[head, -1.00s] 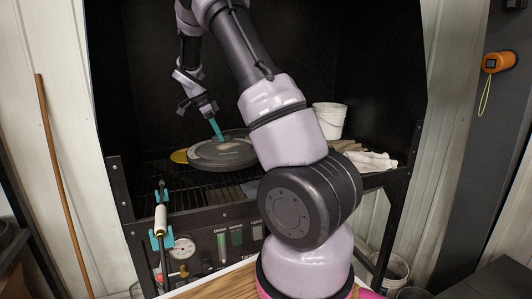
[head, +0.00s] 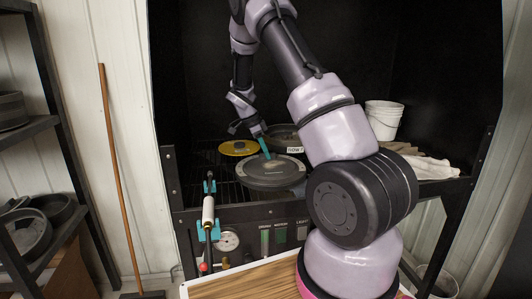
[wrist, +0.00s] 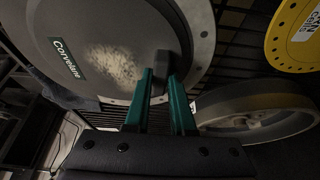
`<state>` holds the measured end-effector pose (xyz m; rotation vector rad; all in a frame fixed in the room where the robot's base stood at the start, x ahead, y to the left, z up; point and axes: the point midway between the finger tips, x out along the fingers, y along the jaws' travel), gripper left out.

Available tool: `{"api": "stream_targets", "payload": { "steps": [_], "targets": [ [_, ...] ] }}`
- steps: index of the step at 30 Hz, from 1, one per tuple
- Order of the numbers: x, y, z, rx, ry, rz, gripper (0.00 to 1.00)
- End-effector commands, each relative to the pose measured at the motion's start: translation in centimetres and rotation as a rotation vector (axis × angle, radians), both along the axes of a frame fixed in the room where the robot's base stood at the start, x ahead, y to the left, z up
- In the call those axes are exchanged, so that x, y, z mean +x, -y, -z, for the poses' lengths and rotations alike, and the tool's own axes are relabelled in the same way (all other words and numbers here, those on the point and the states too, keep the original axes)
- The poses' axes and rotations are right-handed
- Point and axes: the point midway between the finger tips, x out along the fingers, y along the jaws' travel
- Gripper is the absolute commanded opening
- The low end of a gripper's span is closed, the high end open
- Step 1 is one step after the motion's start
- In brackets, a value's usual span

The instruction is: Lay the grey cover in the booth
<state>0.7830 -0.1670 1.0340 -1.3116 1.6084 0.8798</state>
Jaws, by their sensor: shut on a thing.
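The grey cover (head: 262,176) is a round, dark grey disc with a worn pale patch and a "Corvelane" label; it also shows in the wrist view (wrist: 100,30). My gripper (head: 265,153) is shut on its dark knob, with teal fingers in the wrist view (wrist: 160,88). The cover is roughly level at the front of the booth (head: 195,190), over its wire rack. I cannot tell whether it touches the rack.
A yellow disc (head: 238,148) lies behind left of the cover, and a grey round part (wrist: 250,108) lies behind it. A white bucket (head: 384,118) and pale cloth (head: 432,167) are at the right. A shelf (head: 35,128) with dark pans stands at the left.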

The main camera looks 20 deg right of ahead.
Motion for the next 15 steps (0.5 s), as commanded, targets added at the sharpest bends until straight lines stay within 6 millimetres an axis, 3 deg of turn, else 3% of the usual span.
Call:
{"api": "stream_targets", "payload": {
  "steps": [8, 9, 11, 15],
  "targets": [
    [-0.01, -0.03, 0.17, 0.000, 0.000, 0.000, 0.00],
    [-0.02, -0.04, 0.29, 0.000, 0.000, -0.001, 0.26],
    [-0.02, -0.04, 0.26, 0.000, 0.000, -0.001, 0.49],
    [-0.03, -0.04, 0.25, 0.000, -0.001, -0.001, 0.52]
  ]
}}
